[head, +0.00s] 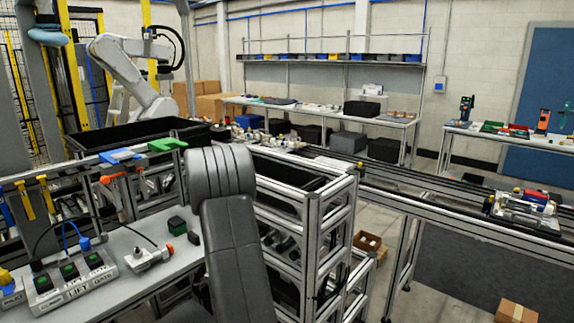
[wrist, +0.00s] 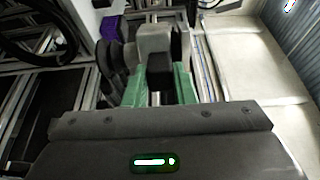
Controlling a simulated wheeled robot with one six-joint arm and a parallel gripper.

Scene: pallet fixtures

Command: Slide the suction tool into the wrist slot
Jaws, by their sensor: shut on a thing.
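In the wrist view, my gripper (wrist: 158,88) shows green pieces on either side of a dark block in the middle. It is shut on what looks like the suction tool (wrist: 155,40), a pale grey block with dark ribbed, bellows-like parts at its left. A purple part (wrist: 111,28) shows beyond these. In the head view I cannot make out my gripper or the held tool; my dark grey arm fills the middle. I cannot pick out the wrist slot clearly in either view.
A white robot arm (head: 130,62) stands at the back left by a black bin (head: 130,134). A bench (head: 105,275) with a labelled button box (head: 68,280) is at the left. A conveyor (head: 440,190) carries a device (head: 525,208) at the right. Cardboard boxes lie on the floor.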

